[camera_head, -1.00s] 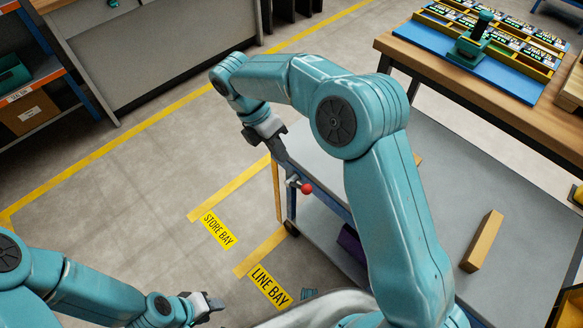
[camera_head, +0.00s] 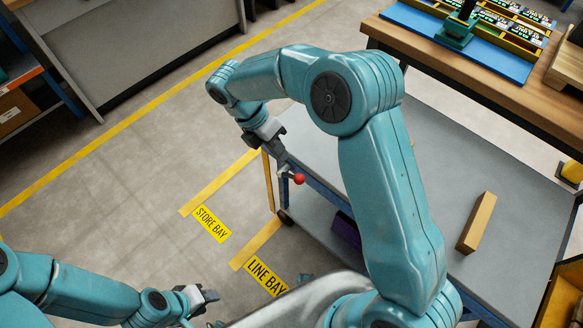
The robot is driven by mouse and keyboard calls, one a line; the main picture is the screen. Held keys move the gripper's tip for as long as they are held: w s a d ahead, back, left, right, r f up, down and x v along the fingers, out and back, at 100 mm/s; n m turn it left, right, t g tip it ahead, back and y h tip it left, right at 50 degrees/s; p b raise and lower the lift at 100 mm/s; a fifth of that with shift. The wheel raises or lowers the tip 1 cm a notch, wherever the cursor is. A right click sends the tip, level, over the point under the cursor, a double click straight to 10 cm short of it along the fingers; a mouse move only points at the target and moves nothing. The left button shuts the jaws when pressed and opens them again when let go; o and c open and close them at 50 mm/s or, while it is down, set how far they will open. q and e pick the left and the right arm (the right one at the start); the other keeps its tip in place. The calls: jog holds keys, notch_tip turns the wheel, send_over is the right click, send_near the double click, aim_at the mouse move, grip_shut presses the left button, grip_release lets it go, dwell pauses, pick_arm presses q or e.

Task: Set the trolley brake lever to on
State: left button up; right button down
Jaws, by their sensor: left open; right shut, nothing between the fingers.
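The trolley (camera_head: 440,150) has a grey top and stands right of centre. Its brake lever, with a red ball knob (camera_head: 299,179), sticks out at the trolley's left edge. My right gripper (camera_head: 281,160) is shut and empty, just above and left of the knob. Whether it touches the lever I cannot tell. My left gripper (camera_head: 210,296) is open and empty over the floor at the lower left, well away from the lever. My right arm hides part of the trolley top.
A wooden block (camera_head: 477,222) lies on the trolley top. A purple item (camera_head: 346,229) sits on the lower shelf. A workbench (camera_head: 480,85) with a blue board stands behind. Floor labels STORE BAY (camera_head: 212,224) and LINE BAY (camera_head: 266,276) lie left of the trolley, where the floor is clear.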

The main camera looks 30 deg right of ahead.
aim_at(297, 177)
jog(key=x, duration=0.7)
jog(key=shift+s+d+f, duration=0.15)
jog(key=shift+d+f, duration=0.05)
jog(key=shift+f, duration=0.15)
jog(key=shift+s+f+t+b, duration=0.25)
jog(key=shift+f+t+b, duration=0.05)
jog(key=shift+b, duration=0.4)
jog(key=s+f+t+y+b, duration=0.1)
jog(key=f+b, duration=0.4)
jog(key=b, duration=0.5)
jog(key=s+d+f+m+t+y+b, duration=0.1)
jog(key=s+f+t+b, duration=0.2)
jog(key=b, duration=0.8)
jog(key=shift+d+f+t+y, duration=0.35)
jog(key=shift+f+t, duration=0.95)
jog(key=shift+t, duration=0.5)
jog(key=shift+s+f, duration=0.15)
jog(key=shift+f, duration=0.05)
